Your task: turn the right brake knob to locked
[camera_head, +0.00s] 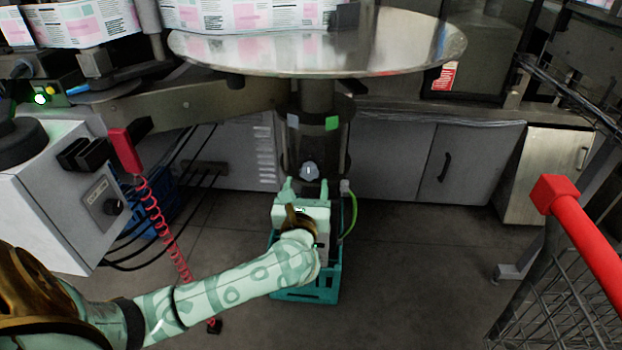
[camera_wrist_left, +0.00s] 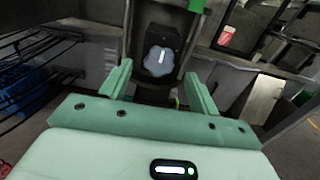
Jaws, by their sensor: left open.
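The brake knob (camera_head: 309,172) is a light grey lobed knob on the dark column under the round metal reel table (camera_head: 330,62). In the left wrist view the knob (camera_wrist_left: 159,61) shows a white mark that points nearly straight up. A green patch (camera_head: 331,123) is on the column above and to the right of it, and a pale patch is above left. My left gripper (camera_head: 306,186) is open just below and in front of the knob. In the wrist view its fingers (camera_wrist_left: 159,82) stand apart on either side of the knob, not touching it. My right gripper is not in view.
A teal crate (camera_head: 328,285) stands on the floor beneath my left gripper. A grey control box (camera_head: 75,200) and a red coiled cable (camera_head: 160,215) are at left. A wire cart with a red handle (camera_head: 590,235) is at right. Floor right of the crate is clear.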

